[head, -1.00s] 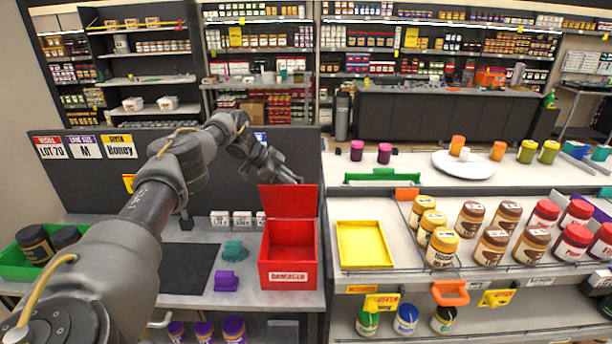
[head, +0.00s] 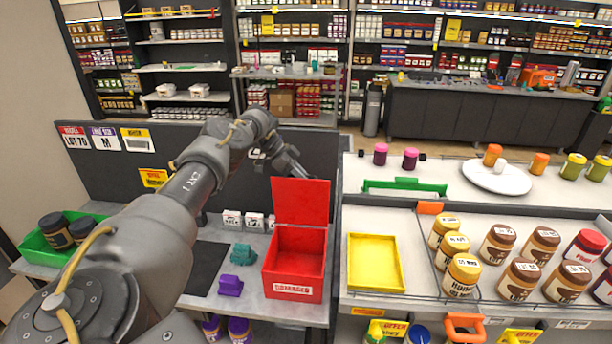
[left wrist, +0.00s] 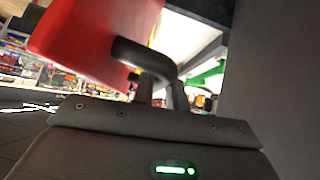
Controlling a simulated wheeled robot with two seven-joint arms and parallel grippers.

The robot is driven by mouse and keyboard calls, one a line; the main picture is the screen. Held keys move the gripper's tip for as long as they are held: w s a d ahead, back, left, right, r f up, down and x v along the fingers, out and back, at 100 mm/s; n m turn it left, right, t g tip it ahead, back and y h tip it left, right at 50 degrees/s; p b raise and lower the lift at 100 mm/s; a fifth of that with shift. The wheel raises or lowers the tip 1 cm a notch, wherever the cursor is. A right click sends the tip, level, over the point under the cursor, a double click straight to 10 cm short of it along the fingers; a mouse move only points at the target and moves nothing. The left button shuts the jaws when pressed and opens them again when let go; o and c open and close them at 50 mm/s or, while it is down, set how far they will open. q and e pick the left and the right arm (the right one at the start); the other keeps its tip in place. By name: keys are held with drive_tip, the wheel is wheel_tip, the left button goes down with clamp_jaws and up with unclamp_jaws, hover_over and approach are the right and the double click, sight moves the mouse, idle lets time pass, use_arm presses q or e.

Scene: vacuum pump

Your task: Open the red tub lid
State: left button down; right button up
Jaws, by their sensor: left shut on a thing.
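The red tub (head: 292,287), with a white "DAMAGED" label on its front, stands on the grey counter left of centre in the head view. Its red lid (head: 300,202) stands up at the tub's back edge, and the inside shows empty. My left gripper (head: 303,174) is at the lid's upper edge, behind it and partly hidden. In the left wrist view the lid (left wrist: 95,38) fills the upper left, and my left gripper's dark fingers (left wrist: 150,68) are shut at its edge. My right gripper is in neither view.
Teal (head: 242,252) and purple (head: 230,285) pieces lie left of the tub, with small white boxes (head: 243,220) behind. A dark partition (head: 100,185) stands behind the counter. A yellow tray (head: 375,263) and several jars are to the right.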

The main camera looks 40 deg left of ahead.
use_arm(q)
drive_tip(key=shift+s+f, duration=0.15)
drive_tip(key=shift+f, duration=0.05)
drive_tip(key=c, duration=1.8)
unclamp_jaws()
drive_tip(key=o, duration=0.4)
drive_tip(key=shift+a+r, duration=0.15)
drive_tip(key=shift+r, duration=0.1)
drive_tip(key=b+v, duration=0.3)
drive_tip(key=v, duration=0.7)
drive_tip(key=shift+a, duration=0.25)
